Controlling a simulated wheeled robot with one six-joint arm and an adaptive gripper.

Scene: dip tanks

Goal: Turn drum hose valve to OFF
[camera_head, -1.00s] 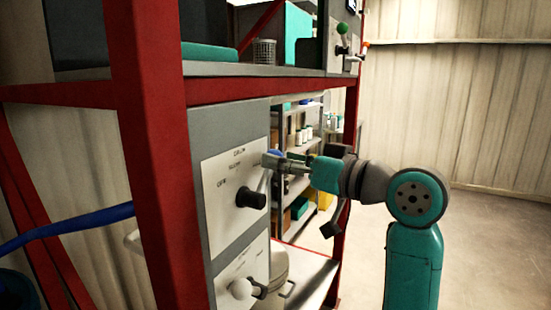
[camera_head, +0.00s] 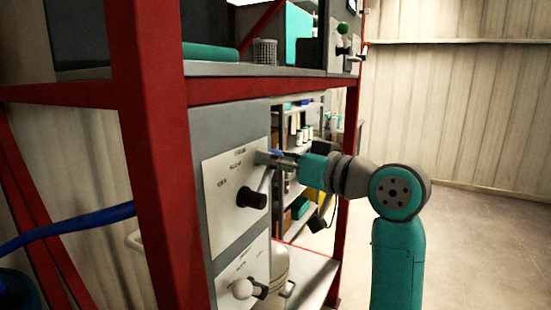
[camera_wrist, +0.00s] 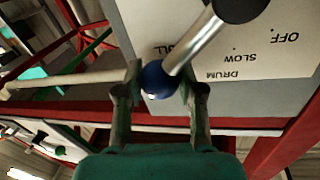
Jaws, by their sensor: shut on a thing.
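The drum hose valve has a black hub (camera_head: 251,198) on a white label plate (camera_head: 225,205). Its silver lever (camera_wrist: 195,42) ends in a blue ball knob (camera_wrist: 157,80). The lever slants up and right from the hub in the head view, toward the partly covered label ending in "LL"; the OFF label (camera_wrist: 286,38) is on the other side of SLOW. My gripper (camera_wrist: 161,80) is shut on the blue knob, one finger on each side. In the head view my gripper (camera_head: 272,158) hides most of the knob.
A second valve with a white ball knob (camera_head: 242,289) sits just below. A red post (camera_head: 150,150) stands left of the panel, and another red post (camera_head: 347,160) is behind my arm. A shelf deck (camera_head: 305,275) lies below. Open floor (camera_head: 480,240) is at right.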

